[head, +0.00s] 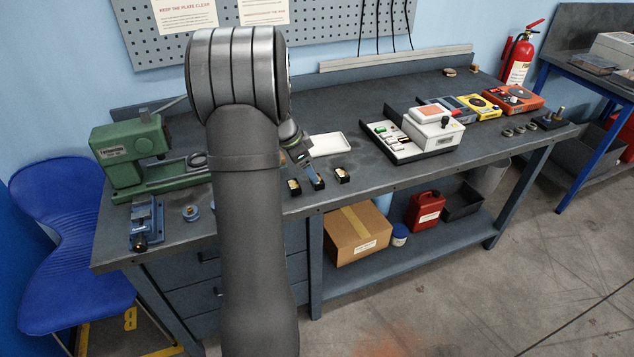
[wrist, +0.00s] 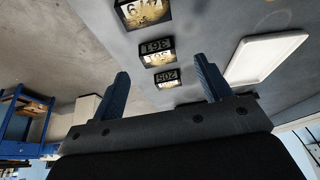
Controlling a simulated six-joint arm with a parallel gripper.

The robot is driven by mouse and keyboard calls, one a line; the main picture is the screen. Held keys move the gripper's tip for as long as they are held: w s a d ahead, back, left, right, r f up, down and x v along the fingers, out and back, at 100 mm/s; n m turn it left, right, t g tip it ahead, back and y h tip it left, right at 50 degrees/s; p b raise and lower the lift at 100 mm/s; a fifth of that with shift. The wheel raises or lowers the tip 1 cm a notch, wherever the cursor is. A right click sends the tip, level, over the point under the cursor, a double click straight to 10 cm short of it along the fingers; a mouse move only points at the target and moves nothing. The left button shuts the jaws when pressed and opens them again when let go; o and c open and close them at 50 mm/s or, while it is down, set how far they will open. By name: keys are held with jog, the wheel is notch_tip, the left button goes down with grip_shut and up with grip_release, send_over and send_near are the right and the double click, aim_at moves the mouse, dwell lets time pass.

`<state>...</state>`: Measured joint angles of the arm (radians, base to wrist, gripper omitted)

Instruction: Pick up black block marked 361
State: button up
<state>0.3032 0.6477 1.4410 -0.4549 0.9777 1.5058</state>
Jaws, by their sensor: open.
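Three small dark blocks with pale gold-toned faces lie in a row at the bench front. In the wrist view the middle block (wrist: 157,51) shows 361 upside down. In the head view the middle block (head: 319,184) is right below my gripper (head: 313,174), partly covered by it. My gripper's two blue fingers are apart in the wrist view (wrist: 163,70), with nothing held between them. One neighbour block (wrist: 167,78) has a number resembling 205, upside down; the other (wrist: 143,12) is cut by the picture's top edge. I cannot tell whether the fingers touch any block.
The neighbour blocks stand left (head: 294,187) and right (head: 342,176) of the middle one, with narrow gaps. A white tray (head: 330,144) lies behind them. A green machine (head: 130,155) stands left; a white device (head: 434,127) stands right. The bench between tray and device is clear.

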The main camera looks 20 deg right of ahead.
jog(key=x, duration=0.5)
jog(key=shift+s+d, duration=0.15)
jog(key=shift+d, duration=0.1)
jog(key=shift+r, duration=0.1)
jog(key=c, duration=1.3)
jog(key=shift+o, duration=0.2)
jog(key=shift+r, duration=0.1)
